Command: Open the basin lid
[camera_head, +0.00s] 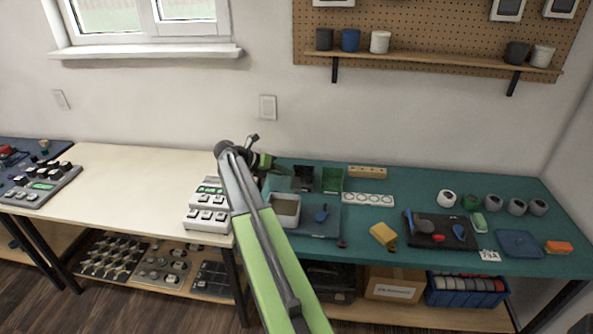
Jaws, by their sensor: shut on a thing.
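A pale grey square basin (285,211) stands at the left of the teal worktop, open at the top, with its inside showing. A dark panel (278,183), which looks like its lid, stands up at the basin's back edge. My gripper (266,161) is at the back left of the worktop, just above and behind this panel. It is shut on what seems to be the lid's upper edge. The fingertips are small and partly hidden by my arm, so the exact contact is not clear.
A dark box (303,179) and a green box (332,180) stand right of the panel. A keypad device (207,205) is on the cream table to the left. The teal worktop's middle has free room.

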